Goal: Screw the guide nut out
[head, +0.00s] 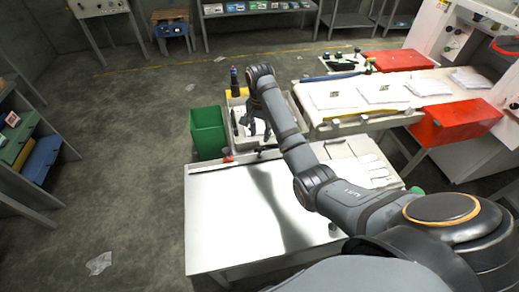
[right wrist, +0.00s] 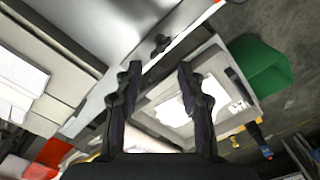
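My right gripper (head: 256,128) reaches over the far edge of the white table in the head view. In the right wrist view the right gripper (right wrist: 158,76) has its two dark fingers spread apart with nothing between them. A small dark knob-like part (right wrist: 160,42) sits at the table's edge, just beyond the fingertips and apart from them. It may be the guide nut, but I cannot tell for sure. My left gripper is in neither view.
The white table (head: 225,215) is mostly bare. Beyond it are a pale open box (right wrist: 226,62) with white pieces inside and a green bin (head: 207,132). A conveyor-like bench with white packets (head: 380,92) and a red box (head: 452,122) stand at the right.

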